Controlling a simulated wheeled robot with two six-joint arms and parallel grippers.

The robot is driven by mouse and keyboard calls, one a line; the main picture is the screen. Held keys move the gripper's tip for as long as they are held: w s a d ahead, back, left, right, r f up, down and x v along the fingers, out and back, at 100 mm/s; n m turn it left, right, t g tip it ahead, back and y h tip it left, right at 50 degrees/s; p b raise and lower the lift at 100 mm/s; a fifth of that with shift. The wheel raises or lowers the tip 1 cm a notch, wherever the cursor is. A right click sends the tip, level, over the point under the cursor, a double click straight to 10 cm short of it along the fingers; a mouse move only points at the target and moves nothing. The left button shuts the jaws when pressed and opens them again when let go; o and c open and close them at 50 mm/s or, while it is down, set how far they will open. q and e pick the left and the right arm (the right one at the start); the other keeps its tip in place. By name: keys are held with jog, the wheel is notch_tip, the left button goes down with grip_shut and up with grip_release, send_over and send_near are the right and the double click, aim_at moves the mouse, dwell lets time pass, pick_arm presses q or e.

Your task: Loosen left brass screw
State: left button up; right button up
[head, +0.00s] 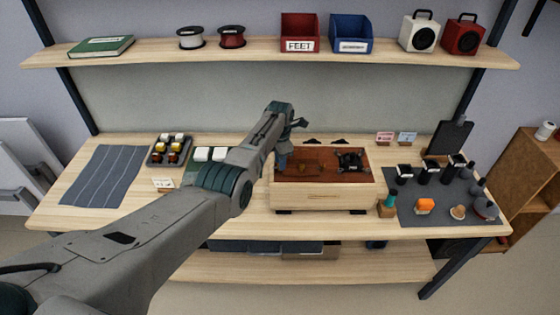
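A wooden speaker box (320,196) with a reddish-brown top lies on the workbench, right of the picture's middle. A black part (350,160) sits on the right of its top, and a small brownish round spot shows left of it. My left gripper (282,163) points down over the left end of the box top. Its fingertips are small and dark, so I cannot tell whether they are open or touching anything. No brass screw can be made out; the left end is partly hidden by my gripper. My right gripper is not in view.
A grey striped mat (104,174) and a tray of small parts (169,150) are at the left. A dark mat (440,203) with black-bodied tools and small pieces is at the right. A shelf (270,55) with spools, bins and two speakers runs above.

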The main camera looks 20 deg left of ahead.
pick_arm(q)
jog(key=shift+o, duration=0.5)
jog(key=shift+s+f, duration=0.1)
notch_tip(320, 180, up, 11)
jog(key=b, duration=0.3)
jog(key=shift+f, duration=0.15)
